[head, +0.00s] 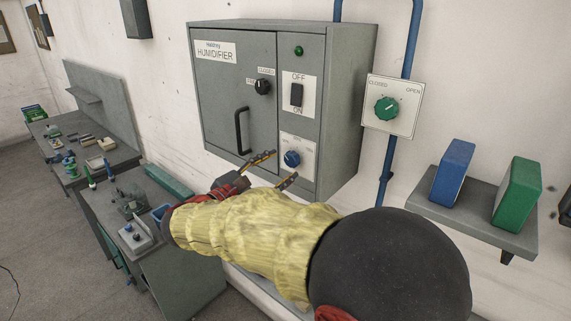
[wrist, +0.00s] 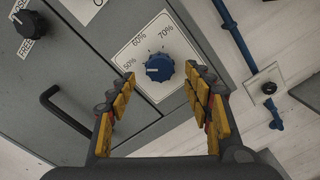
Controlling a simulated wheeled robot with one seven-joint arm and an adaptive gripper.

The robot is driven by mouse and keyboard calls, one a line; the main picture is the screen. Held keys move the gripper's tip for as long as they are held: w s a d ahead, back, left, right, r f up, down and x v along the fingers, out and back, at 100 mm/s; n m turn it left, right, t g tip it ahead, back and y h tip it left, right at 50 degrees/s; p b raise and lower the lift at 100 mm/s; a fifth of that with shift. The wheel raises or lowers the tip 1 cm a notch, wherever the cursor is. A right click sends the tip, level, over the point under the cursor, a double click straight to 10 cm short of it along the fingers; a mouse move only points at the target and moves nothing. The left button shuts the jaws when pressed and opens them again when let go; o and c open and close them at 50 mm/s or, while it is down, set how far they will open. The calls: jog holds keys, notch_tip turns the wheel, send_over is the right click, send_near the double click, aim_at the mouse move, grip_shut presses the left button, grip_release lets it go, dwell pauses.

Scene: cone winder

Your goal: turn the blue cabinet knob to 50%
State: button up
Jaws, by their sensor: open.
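The blue cabinet knob (head: 292,158) sits on a white scale plate low on the right part of the grey humidifier cabinet (head: 343,100). In the wrist view the blue knob (wrist: 159,67) shows a white pointer line, and the plate carries the marks 50%, 60% and 70%. The pointer line points left in the picture, towards the 50% side; its exact setting is hard to read. My gripper (head: 273,168) is open in front of the knob. In the wrist view its yellow-padded fingers (wrist: 161,90) lie either side of the knob, seemingly short of touching it.
Above the knob are an OFF/ON switch (head: 296,95) and a green lamp (head: 298,51). A black door knob (head: 262,87) and black handle (head: 242,130) are to the left. A green valve knob (head: 387,108) and blue pipe (head: 409,45) are to the right, above a shelf (head: 470,215).

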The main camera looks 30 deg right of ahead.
jog(key=v, duration=0.8)
jog(key=s+a+f+m+y+b, duration=0.1)
jog(key=s+f+m+y+b, duration=0.3)
jog(key=s+f+b, duration=0.3)
jog(key=s+a+f+m+y+b, duration=0.2)
jog(key=s+f+m+y+b, duration=0.3)
jog(key=f, duration=1.2)
jog(key=s+a+f+m+y+b, duration=0.2)
jog(key=s+f+m+y+b, duration=0.3)
jog(key=s+f+y+b, duration=0.3)
jog(key=shift+s+f+g+b, duration=0.3)
jog(key=shift+s+f+b, duration=0.65)
jog(key=shift+s+f, duration=0.95)
